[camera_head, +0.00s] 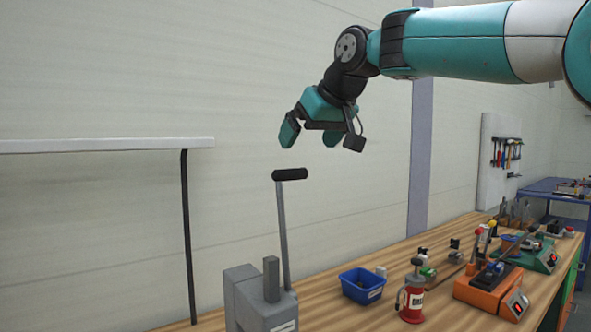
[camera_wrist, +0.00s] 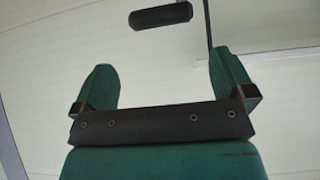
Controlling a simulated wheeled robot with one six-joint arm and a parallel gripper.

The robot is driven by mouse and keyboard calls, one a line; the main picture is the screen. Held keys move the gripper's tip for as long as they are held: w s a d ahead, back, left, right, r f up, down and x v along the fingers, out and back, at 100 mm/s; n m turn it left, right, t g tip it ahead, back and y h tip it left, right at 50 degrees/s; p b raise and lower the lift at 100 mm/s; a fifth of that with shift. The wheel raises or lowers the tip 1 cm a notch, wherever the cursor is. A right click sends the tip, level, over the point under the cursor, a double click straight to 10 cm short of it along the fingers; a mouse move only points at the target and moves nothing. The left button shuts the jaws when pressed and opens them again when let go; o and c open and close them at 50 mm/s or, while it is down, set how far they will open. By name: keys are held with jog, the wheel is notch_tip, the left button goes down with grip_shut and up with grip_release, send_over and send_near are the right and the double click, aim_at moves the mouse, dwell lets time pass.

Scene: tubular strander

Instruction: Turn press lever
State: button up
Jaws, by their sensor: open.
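The press lever (camera_head: 283,235) is a grey rod rising nearly upright, leaning slightly, from a grey press body (camera_head: 258,300) on the workbench. A black grip (camera_head: 290,174) sits crosswise at its top. My gripper (camera_head: 310,138) is open and empty, just above the black grip and apart from it. In the wrist view, the black grip (camera_wrist: 160,16) shows beyond the two green fingertips (camera_wrist: 164,75), near the top edge and roughly centred between them. The lower part of the press is cut off by the frame's bottom edge in the head view.
A blue bin (camera_head: 362,285), a red bottle (camera_head: 413,292) and an orange machine (camera_head: 492,290) stand on the wooden bench (camera_head: 400,250) to the right. A white shelf (camera_head: 105,145) with a dark post is on the left. The air around the grip is clear.

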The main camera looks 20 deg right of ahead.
jog(key=p+x, duration=0.1)
jog(key=x, duration=0.8)
jog(key=shift+w+f, duration=0.15)
jog(key=shift+f, duration=0.1)
